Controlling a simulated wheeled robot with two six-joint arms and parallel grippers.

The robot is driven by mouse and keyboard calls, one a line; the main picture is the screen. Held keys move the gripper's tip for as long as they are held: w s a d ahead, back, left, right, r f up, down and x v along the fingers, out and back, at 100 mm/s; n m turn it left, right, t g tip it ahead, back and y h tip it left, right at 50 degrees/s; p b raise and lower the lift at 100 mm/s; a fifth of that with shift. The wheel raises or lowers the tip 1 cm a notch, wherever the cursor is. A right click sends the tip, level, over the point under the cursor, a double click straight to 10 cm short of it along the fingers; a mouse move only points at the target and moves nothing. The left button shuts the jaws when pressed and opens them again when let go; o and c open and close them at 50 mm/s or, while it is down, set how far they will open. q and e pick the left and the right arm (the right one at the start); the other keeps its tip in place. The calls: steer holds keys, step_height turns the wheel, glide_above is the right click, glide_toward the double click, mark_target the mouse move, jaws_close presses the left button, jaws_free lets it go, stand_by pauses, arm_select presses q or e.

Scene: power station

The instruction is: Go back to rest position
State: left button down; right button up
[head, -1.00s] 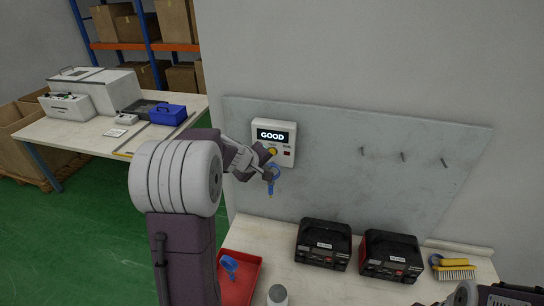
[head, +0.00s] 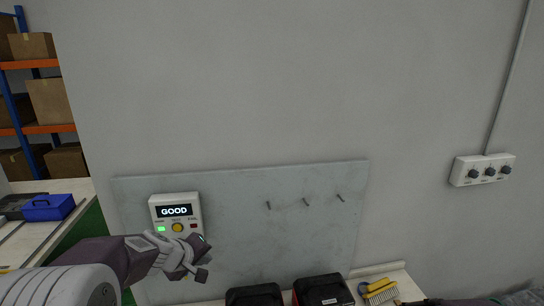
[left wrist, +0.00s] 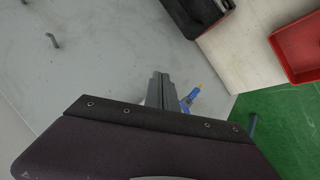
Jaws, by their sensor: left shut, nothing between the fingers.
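My left gripper (head: 202,273) is in front of the wall panel, just below the white tester box (head: 176,213). It is shut and empty. In the left wrist view its closed fingers (left wrist: 160,90) point out past the dark wrist edge. The tester display reads GOOD, with a green light lit beside a yellow button. A blue item with a yellow tip (left wrist: 190,98) lies just beside the fingers in the left wrist view, not between them. A dark part of my right arm shows at the bottom right of the head view; its fingers cannot be made out.
The grey panel (head: 300,235) carries several hooks. A red tray (left wrist: 300,50) shows in the left wrist view. A switch box (head: 482,170) is on the right wall.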

arm_select(q)
steer(key=s+d+f+m+g+h, duration=0.1)
steer(key=s+d+f+m+g, duration=0.15)
steer(key=s+d+f, duration=0.3)
steer(key=s+f+m+g+y, duration=0.1)
steer(key=s+f+m+g, duration=0.1)
steer(key=s, duration=0.6)
steer(key=s+f+m+g+y+b, duration=0.1)
steer(key=s+f+m, duration=0.3)
steer(key=s, duration=0.5)
step_height(320, 180, down, 2)
steer(key=shift+a+f+g, duration=0.1)
steer(key=shift+a+g, duration=0.1)
steer(key=shift+g, duration=0.65)
arm_select(e)
step_height(320, 180, down, 2)
arm_select(q)
steer(key=shift+d+m, duration=0.1)
steer(key=shift+m, duration=0.15)
arm_select(e)
steer(key=shift+d, duration=0.2)
steer(key=shift+a, duration=0.15)
